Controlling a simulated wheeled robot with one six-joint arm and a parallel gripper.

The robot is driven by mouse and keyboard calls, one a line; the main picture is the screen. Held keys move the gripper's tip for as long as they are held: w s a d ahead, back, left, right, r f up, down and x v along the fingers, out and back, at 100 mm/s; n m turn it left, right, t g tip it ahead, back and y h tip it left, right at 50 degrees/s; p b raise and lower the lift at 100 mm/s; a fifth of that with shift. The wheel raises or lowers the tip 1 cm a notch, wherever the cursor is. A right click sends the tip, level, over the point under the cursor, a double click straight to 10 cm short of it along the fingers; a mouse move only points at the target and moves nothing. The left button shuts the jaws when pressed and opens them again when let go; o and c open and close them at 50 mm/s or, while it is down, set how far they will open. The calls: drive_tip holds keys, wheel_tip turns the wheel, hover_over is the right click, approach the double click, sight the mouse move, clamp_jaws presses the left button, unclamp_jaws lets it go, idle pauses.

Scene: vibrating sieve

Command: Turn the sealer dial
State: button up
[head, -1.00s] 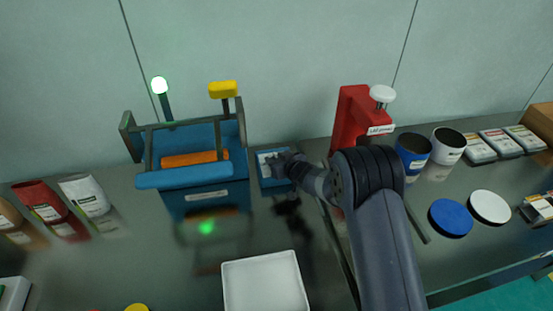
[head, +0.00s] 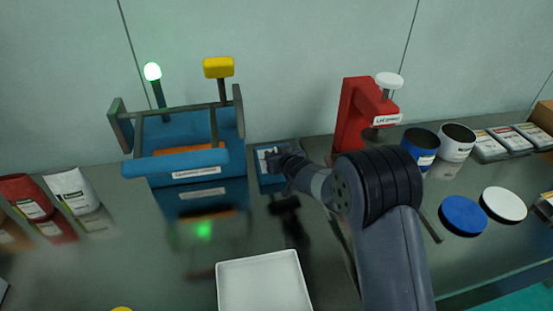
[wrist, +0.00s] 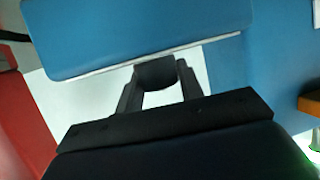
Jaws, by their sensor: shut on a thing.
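The sealer dial (wrist: 155,73) is a dark round knob in the wrist view, in front of a blue box with a pale panel. My gripper (wrist: 157,82) is shut on it, one finger on each side. In the head view my gripper (head: 272,160) reaches the small blue sealer box (head: 265,181), whose whitish face is partly covered by the gripper. The dial itself is hidden there, and its turn angle cannot be read.
A blue machine (head: 178,162) with a raised frame, a yellow knob (head: 218,67) and a lit green lamp (head: 152,71) stands left of the box. A red press (head: 356,112) stands right. A white tray (head: 262,262) lies in front.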

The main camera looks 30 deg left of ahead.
drive_tip(key=o, duration=1)
drive_tip(key=b+v, duration=0.1)
drive_tip(key=v, duration=1)
drive_tip(key=shift+w, duration=0.1)
drive_tip(key=shift+a, duration=0.1)
drive_tip(key=p+x, duration=0.1)
drive_tip(key=x, duration=0.9)
drive_tip(key=shift+w+a+f, duration=0.15)
drive_tip(key=shift+w+a, duration=0.05)
drive_tip(key=shift+a, duration=0.1)
drive_tip(key=shift+s+d+f, duration=0.1)
